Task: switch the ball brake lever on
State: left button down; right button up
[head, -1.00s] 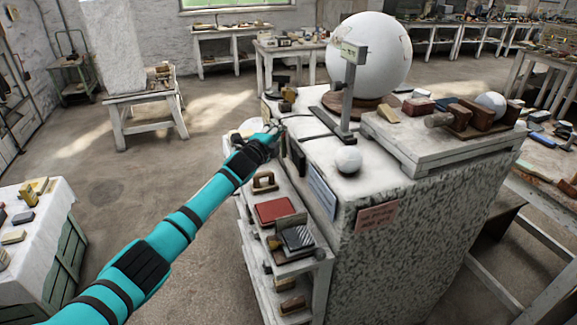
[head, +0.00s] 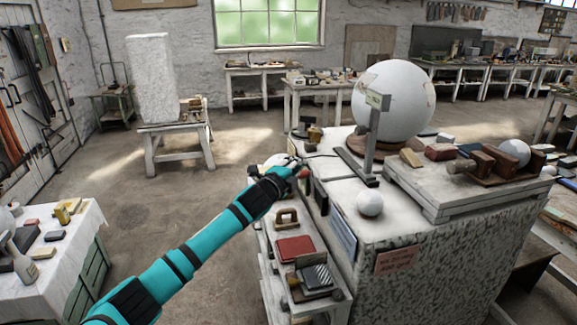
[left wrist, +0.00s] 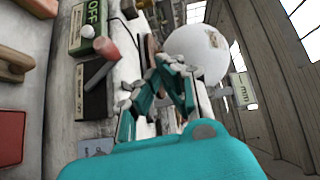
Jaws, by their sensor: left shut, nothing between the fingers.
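The brake lever's red knob (left wrist: 106,48) and grey arm show in the left wrist view, in front of a dark plate (left wrist: 96,95). Beside them is a green label (left wrist: 92,25) reading "OFF". In the head view the red knob (head: 303,172) shows small at the cabinet's left face. My left gripper (left wrist: 172,72) is shut and empty, to the right of the lever and apart from it in the wrist view. In the head view my left gripper (head: 295,167) is close to the knob; contact is unclear. The large white ball (head: 393,102) sits on a brown base. My right gripper is not seen.
A speckled plaster cabinet (head: 400,285) carries a small white sphere (head: 369,203), an upright post with a sign (head: 376,101), and a raised board with wooden blocks. Side shelves hold a red book-like block (head: 295,248). Open floor lies left of the cabinet.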

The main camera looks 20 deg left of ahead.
pick_arm(q)
jog(key=s+r, duration=0.1)
jog(key=s+a, duration=0.1)
jog(key=s+r+b, duration=0.1)
jog(key=s, duration=0.1)
jog(key=shift+s+a+r, duration=0.1)
jog(key=shift+a+r, duration=0.05)
jog(key=shift+r, duration=0.15)
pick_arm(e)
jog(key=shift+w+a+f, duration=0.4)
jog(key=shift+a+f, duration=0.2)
pick_arm(q)
jog(key=shift+s, duration=0.1)
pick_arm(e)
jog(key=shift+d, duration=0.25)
